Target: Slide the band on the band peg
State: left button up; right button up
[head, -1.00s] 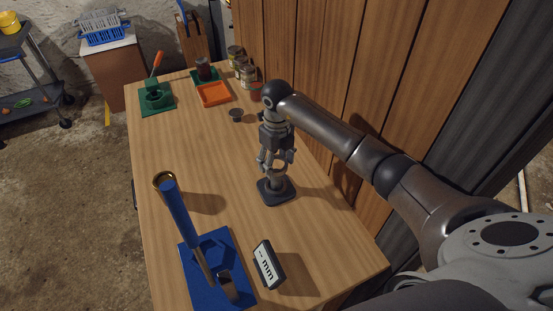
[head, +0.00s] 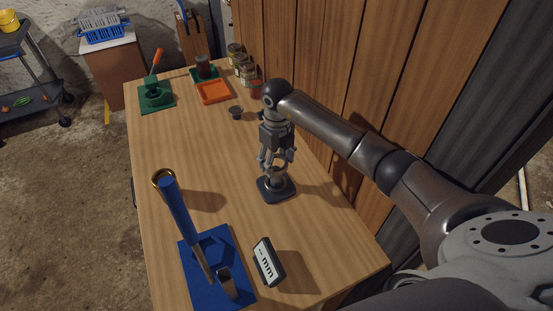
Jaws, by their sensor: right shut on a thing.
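My right gripper (head: 276,162) points straight down over a small dark stand with a square base (head: 277,193), which I take as the band peg. Its fingers are closed in around a small grey ring-like thing, which I take as the band (head: 278,172), at the top of the stand. The fingers partly hide the band and the upright, so I cannot tell how far the band sits around the peg. My left gripper is not in view.
A blue press with a tall handle (head: 180,212) stands at the front left. A small display (head: 268,262) is to its right. The table's middle left is clear.

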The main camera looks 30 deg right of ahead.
jog(key=shift+f, duration=0.15)
jog(key=shift+f+b, duration=1.1)
jog(key=shift+f, duration=0.15)
jog(key=shift+f, duration=0.25)
dwell(0.4)
jog(key=shift+f+b, duration=0.75)
jog(key=shift+b, duration=0.15)
jog(key=shift+a+f+b, duration=0.15)
jog(key=shift+f+b, duration=0.3)
jog(key=shift+f, duration=0.05)
jog(key=shift+s, duration=0.1)
jog(key=shift+a, duration=0.1)
jog(key=shift+c, duration=0.4)
jog(key=shift+f+b, duration=0.25)
jog(key=shift+b, duration=0.1)
